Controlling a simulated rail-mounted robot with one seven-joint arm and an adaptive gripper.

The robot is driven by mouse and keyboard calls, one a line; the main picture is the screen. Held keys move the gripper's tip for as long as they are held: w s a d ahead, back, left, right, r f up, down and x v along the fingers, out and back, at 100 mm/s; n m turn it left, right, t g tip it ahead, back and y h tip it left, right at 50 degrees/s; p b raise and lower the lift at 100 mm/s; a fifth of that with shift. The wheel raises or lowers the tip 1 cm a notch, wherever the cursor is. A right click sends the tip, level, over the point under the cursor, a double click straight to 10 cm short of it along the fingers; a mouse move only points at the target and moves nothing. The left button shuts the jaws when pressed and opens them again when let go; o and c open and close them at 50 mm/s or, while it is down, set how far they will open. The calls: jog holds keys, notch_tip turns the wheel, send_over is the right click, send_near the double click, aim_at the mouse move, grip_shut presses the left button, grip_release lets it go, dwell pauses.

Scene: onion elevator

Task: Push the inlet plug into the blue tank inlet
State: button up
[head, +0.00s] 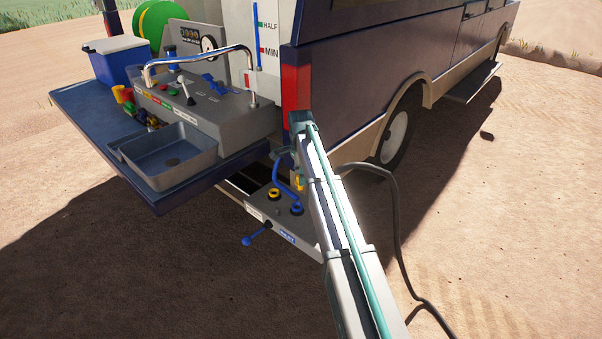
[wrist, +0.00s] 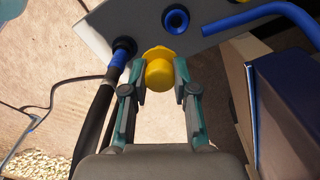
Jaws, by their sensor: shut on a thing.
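A yellow plug (wrist: 158,70) with a wider flange is between the fingertips of my gripper (wrist: 159,76), which is shut on it. In the head view a small yellow piece (head: 299,183), apparently the plug, shows beside my arm, which hides most of the gripper. The blue ringed inlet (wrist: 176,20) on the grey panel (wrist: 146,22) is open and empty, beyond the plug and slightly right of it in the wrist view. The plug appears apart from it. In the head view a blue ring (head: 297,209) shows on the low panel, below the yellow piece.
A black hose (wrist: 92,125) ends in a blue connector (wrist: 122,52) left of the plug. A blue pipe (wrist: 260,14) curves at right. A yellow ring (head: 273,194) and a blue-handled lever (head: 257,235) are on the low panel. The sink (head: 170,158) overhangs at left; the vehicle stands behind.

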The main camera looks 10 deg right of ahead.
jog(key=p, duration=0.3)
jog(key=shift+w+a+r, duration=0.2)
jog(key=shift+w+r, duration=0.2)
jog(key=shift+w+a+f+p, duration=0.15)
jog(key=shift+w+f+p, duration=0.3)
jog(key=shift+p, duration=0.65)
notch_tip(320, 180, down, 9)
jog(key=w+b, duration=0.1)
jog(key=b, duration=0.2)
jog(key=shift+w, duration=0.2)
jog(key=shift+f+b, duration=0.5)
jog(key=shift+f, duration=1.75)
dwell(1.0)
jog(key=o, duration=1)
